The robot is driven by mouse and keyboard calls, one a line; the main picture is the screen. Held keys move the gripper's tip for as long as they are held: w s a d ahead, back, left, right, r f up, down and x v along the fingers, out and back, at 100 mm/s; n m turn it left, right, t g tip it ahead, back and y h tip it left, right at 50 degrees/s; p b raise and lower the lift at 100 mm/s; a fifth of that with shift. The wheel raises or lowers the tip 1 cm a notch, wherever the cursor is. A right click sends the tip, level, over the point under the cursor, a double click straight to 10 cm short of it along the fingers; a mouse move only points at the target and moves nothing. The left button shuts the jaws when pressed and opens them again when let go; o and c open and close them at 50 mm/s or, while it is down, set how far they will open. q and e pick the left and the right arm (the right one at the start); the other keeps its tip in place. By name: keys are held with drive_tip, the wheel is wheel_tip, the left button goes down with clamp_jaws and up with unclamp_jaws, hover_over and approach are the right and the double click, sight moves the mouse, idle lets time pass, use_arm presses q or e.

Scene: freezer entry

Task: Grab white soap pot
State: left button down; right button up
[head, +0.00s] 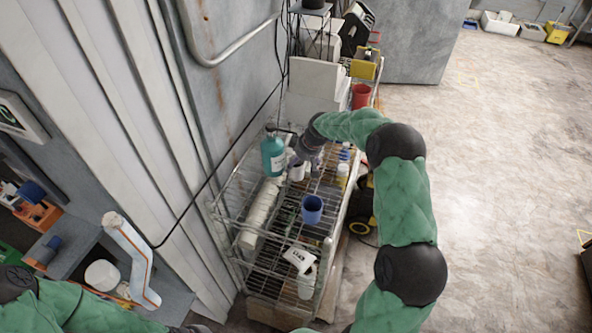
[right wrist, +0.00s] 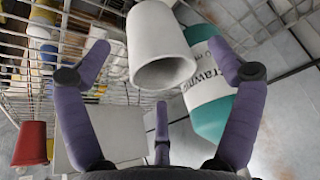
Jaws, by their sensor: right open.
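The white soap pot (head: 297,171) stands on the wire rack, next to a teal bottle. In the right wrist view the white pot (right wrist: 162,45) is a plain tapered cup shape between my spread purple fingers. My right gripper (head: 306,160) is open at the pot, reaching down from the back right; it also shows in the right wrist view (right wrist: 160,62). I cannot tell whether any finger touches the pot. My left arm shows at the lower left of the head view, but its gripper is not in view.
The teal bottle (head: 273,155) stands close beside the pot, behind it in the right wrist view (right wrist: 208,95). Open floor lies to the right.

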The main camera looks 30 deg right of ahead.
sight(296, 164)
drive_tip(key=x, duration=0.3)
drive_tip(key=shift+w+f, duration=0.25)
drive_tip(key=c, duration=1.2)
